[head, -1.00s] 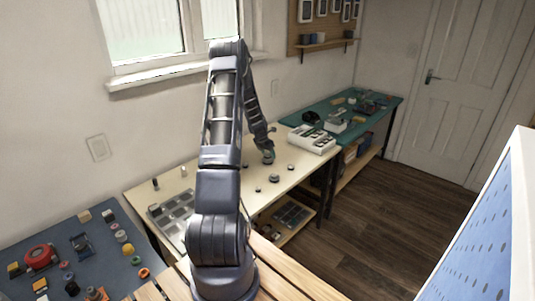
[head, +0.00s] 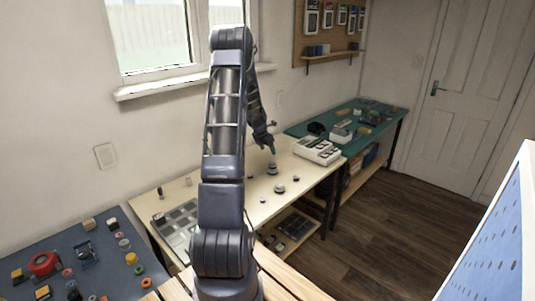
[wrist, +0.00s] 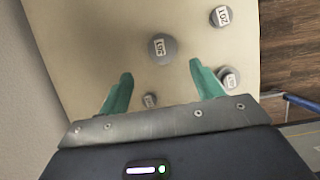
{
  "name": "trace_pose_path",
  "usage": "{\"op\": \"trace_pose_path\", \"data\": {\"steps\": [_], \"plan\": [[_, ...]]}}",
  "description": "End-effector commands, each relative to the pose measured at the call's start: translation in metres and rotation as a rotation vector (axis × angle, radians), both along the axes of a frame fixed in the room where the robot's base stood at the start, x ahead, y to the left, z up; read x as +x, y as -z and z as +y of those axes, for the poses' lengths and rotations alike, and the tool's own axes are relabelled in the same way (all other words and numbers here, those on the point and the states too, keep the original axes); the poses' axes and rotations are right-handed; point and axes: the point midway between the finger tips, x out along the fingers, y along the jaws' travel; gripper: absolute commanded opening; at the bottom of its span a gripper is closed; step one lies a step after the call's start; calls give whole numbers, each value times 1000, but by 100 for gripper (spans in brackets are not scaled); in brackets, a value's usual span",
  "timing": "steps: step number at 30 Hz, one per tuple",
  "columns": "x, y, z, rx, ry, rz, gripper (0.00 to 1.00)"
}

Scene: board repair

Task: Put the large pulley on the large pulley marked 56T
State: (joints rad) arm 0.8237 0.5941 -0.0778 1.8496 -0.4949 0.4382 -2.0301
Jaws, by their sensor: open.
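My gripper (wrist: 160,70) has two teal fingers, spread apart with nothing between them. In the head view the gripper (head: 272,149) hangs above the cream bench. A large grey pulley (wrist: 162,48) lies just beyond the fingertips in the wrist view, with a white label that appears to read 56T upside down. It seems to be the grey pulley (head: 272,169) just below the gripper in the head view. It looks tall there, with a narrower top, but I cannot tell whether two pulleys are stacked.
Other labelled grey pulleys stand nearby: one at the upper right (wrist: 220,16), one by the right finger (wrist: 229,78) and a small one (wrist: 150,101). A grey compartment tray (head: 177,222) and a white case (head: 317,150) sit on the cream bench (head: 233,203).

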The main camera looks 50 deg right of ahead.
Motion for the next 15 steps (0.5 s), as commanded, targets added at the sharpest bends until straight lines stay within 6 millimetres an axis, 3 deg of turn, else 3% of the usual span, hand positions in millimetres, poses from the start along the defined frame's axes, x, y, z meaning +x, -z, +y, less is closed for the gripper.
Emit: {"op": "trace_pose_path", "data": {"steps": [8, 11, 15], "plan": [[3, -10, 6, -1, 8, -8, 66], [11, -27, 23, -1, 41, -35, 66], [28, -68, 66, 4, 133, -106, 66]]}}
